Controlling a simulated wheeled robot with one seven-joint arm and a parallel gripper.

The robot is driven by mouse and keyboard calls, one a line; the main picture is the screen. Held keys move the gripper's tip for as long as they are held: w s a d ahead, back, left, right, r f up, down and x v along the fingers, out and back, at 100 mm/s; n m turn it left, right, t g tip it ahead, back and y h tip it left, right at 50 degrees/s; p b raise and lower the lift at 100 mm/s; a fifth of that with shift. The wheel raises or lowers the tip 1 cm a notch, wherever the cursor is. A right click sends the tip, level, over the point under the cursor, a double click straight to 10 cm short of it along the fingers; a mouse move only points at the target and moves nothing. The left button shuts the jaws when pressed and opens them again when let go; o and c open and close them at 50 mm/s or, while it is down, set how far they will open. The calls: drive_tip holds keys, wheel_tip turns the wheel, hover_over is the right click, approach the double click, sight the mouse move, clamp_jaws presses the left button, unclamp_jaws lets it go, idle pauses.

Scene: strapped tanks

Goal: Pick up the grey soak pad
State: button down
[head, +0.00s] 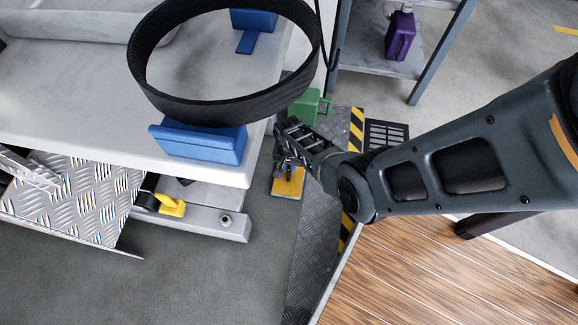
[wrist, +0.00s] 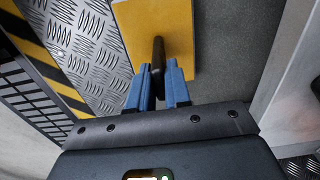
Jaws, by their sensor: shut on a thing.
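My gripper (head: 289,168) is low over the floor beside the white bench in the head view. In the wrist view my gripper (wrist: 158,72) has its two blue fingers on either side of a dark upright handle and is shut on it. The handle belongs to a flat yellow pad (wrist: 150,22), which also shows in the head view (head: 287,187). The pad lies flat, on or just above the grey floor; I cannot tell which. I cannot make out a separate grey soak pad in either view.
A white bench (head: 90,105) with blue blocks and a black strap loop (head: 220,107) stands to the left. A green can (head: 312,105) is just behind my gripper. A metal tread plate with a striped edge (head: 318,225) runs beside the pad. A shelf holds a purple jug (head: 400,35).

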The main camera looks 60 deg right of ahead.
wheel_tip(320, 180, up, 4)
drive_tip(key=p, duration=0.3)
drive_tip(key=shift+r, duration=0.2)
drive_tip(key=s+d+r+p, duration=0.4)
drive_tip(key=s+d+r, duration=0.2)
drive_tip(key=s+d, duration=0.2)
drive_tip(key=shift+s+r+p, duration=0.2)
drive_tip(key=shift+s+p, duration=0.05)
drive_tip(key=shift+p, duration=0.15)
